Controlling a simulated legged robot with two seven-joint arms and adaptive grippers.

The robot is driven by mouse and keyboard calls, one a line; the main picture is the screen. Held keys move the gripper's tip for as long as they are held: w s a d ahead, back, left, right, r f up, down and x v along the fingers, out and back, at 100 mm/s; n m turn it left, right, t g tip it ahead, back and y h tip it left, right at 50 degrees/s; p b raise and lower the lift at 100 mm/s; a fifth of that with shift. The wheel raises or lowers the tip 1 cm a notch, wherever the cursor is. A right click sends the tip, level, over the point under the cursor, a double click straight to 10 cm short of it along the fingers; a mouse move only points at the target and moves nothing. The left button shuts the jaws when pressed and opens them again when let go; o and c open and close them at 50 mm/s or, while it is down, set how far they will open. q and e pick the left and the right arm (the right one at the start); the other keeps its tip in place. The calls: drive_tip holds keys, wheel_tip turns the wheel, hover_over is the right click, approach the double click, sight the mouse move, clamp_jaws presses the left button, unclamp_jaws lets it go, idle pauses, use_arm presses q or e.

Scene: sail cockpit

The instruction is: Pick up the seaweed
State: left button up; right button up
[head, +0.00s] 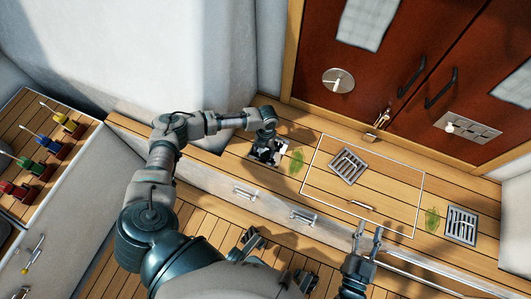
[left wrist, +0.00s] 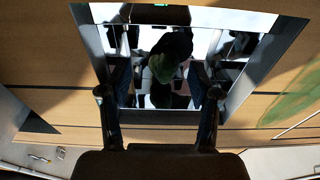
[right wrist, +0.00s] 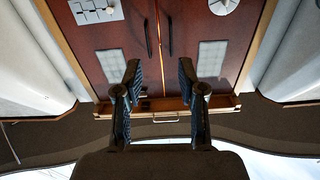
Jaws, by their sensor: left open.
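One flat green seaweed patch (head: 297,161) lies on the wooden bench, just right of my left gripper (head: 266,152) in the head view. It also shows at the right edge of the left wrist view (left wrist: 292,108). A second green seaweed patch (head: 432,220) lies further right, beside a grate. My left gripper is open and points down over a shiny square fitting (left wrist: 233,85). A small green shape (left wrist: 162,66) shows between its fingers; I cannot tell whether it is seaweed or a reflection. My right gripper (head: 368,238) is open and empty near the bench's front edge.
Metal grates (head: 348,165) and (head: 461,225) are set in the bench. A white-outlined hatch (head: 385,185) lies between the seaweed patches. Red cabinet doors (head: 385,60) rise behind. A side shelf at left holds several coloured levers (head: 68,123).

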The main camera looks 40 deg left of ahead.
use_arm(q)
drive_tip(key=shift+s+d+f, duration=0.1)
drive_tip(key=shift+d+f, duration=0.05)
drive_tip(key=shift+f, duration=0.7)
drive_tip(key=shift+d+f, duration=0.15)
drive_tip(key=shift+f, duration=0.05)
drive_tip(key=shift+d, duration=0.1)
drive_tip(key=c, duration=0.5)
drive_tip(key=shift+a, duration=0.3)
drive_tip(key=c, duration=0.4)
use_arm(e)
drive_tip(key=shift+w+r+t, duration=0.1)
drive_tip(key=shift+r+t, duration=0.5)
drive_tip(key=shift+r, duration=0.1)
use_arm(q)
drive_tip(key=shift+d, duration=0.1)
drive_tip(key=shift+c, duration=0.2)
use_arm(e)
drive_tip(key=shift+d, duration=0.1)
